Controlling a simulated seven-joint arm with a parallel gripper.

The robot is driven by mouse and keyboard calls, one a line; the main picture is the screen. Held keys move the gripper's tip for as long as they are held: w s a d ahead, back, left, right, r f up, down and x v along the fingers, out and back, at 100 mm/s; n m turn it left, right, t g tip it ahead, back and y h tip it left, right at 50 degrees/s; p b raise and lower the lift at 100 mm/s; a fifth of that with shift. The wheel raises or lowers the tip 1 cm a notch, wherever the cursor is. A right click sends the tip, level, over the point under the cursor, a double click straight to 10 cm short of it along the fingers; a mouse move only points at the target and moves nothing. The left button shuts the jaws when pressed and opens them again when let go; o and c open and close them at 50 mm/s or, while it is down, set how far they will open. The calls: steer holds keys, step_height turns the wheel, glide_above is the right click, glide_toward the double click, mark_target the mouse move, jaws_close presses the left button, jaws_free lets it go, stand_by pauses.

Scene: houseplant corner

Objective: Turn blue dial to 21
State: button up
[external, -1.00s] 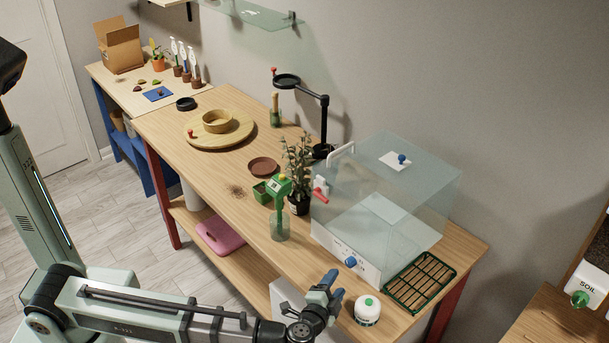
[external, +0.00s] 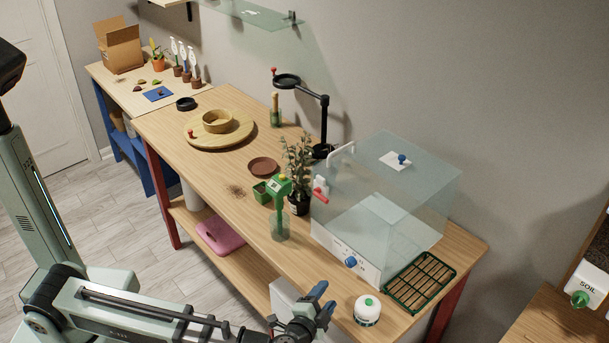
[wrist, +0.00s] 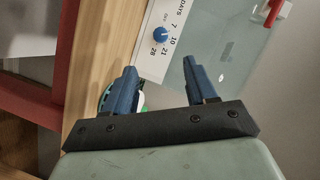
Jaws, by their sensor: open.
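The blue dial (external: 351,262) sits on the white front panel of the clear glass box (external: 385,205). In the wrist view the dial (wrist: 161,36) is ringed by printed marks, with DAYS, OFF, 7, 21 and 28 readable. Its pointer is too small to read. My gripper (external: 322,303) is below and in front of the panel, apart from the dial. In the wrist view its blue fingers (wrist: 160,66) are spread and empty, with the dial ahead, beyond the gap between them.
A white round container with a green top (external: 367,310) stands close right of my gripper. A green-rimmed slatted tray (external: 420,281) lies right of the box. A red-handled lever (external: 320,194), a potted plant (external: 298,170) and a green spray bottle (external: 280,225) stand left of the dial.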

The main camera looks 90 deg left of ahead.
steer(key=s+r+n+t+h, duration=0.1)
glide_toward(348, 264)
steer(key=shift+h, duration=0.3)
steer(key=x, duration=0.8)
steer(key=shift+a+r, duration=0.2)
steer(key=shift+r, duration=0.05)
jaws_close()
